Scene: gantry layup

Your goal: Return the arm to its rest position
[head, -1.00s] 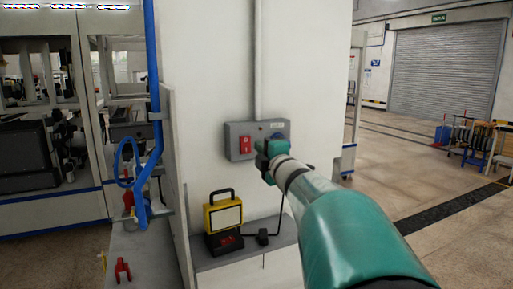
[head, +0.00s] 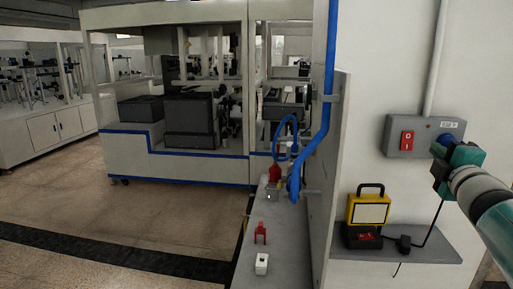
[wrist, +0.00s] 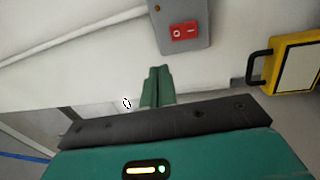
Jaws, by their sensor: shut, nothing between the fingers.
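My gripper (head: 440,170) is at the right of the head view, at the end of my green and white arm. It appears just in front of the lower right of a grey switch box (head: 397,136) on the white wall. In the wrist view my gripper's green fingers (wrist: 157,85) are together with nothing between them. The box's red rocker switch (wrist: 185,31) lies beyond the fingertips in that view, with a visible gap. A blue knob on the box is partly hidden behind my gripper in the head view.
A yellow work lamp (head: 368,212) stands on a grey shelf (head: 425,251) below the box, with a black cable. A blue pipe (head: 330,60) and hose run left of the wall. A bench (head: 262,225) holds a red clamp (head: 260,232). Open floor (head: 160,215) lies left.

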